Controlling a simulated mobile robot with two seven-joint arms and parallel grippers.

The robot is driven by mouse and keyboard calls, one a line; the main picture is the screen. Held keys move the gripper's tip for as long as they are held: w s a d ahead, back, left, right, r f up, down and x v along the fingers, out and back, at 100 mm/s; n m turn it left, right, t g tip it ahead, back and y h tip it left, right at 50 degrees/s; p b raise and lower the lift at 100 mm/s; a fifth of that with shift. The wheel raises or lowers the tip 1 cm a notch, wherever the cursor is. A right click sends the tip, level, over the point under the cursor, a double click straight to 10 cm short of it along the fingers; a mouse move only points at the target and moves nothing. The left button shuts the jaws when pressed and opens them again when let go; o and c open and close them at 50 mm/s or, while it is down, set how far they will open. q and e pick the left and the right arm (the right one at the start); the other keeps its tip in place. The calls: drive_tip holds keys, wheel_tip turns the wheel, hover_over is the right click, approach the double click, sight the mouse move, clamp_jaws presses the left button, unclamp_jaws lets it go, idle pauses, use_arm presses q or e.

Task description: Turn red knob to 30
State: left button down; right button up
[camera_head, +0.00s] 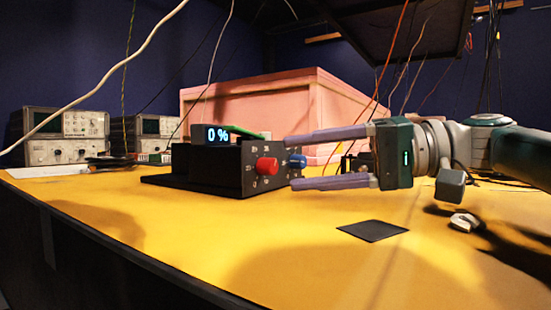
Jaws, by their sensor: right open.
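The red knob (266,166) sticks out from the front panel of a black control box (215,163) on the yellow table. A blue knob (297,161) is beside it on the right. A small display (217,135) on top of the box reads "0 %". My right gripper (307,162) comes in from the right with its two long fingers apart, one above the other. Its fingertips are close to the blue knob and just right of the red knob. I cannot tell whether they touch the blue knob. My left gripper is not in view.
A pink foam enclosure (340,105) stands behind the box. Grey instruments (65,135) stand at the back left. A dark square pad (373,231) and a small white object (464,221) lie on the yellow table (200,250). Cables hang overhead. The front of the table is clear.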

drive_tip(key=v, duration=0.7)
drive_tip(key=shift+p, duration=0.3)
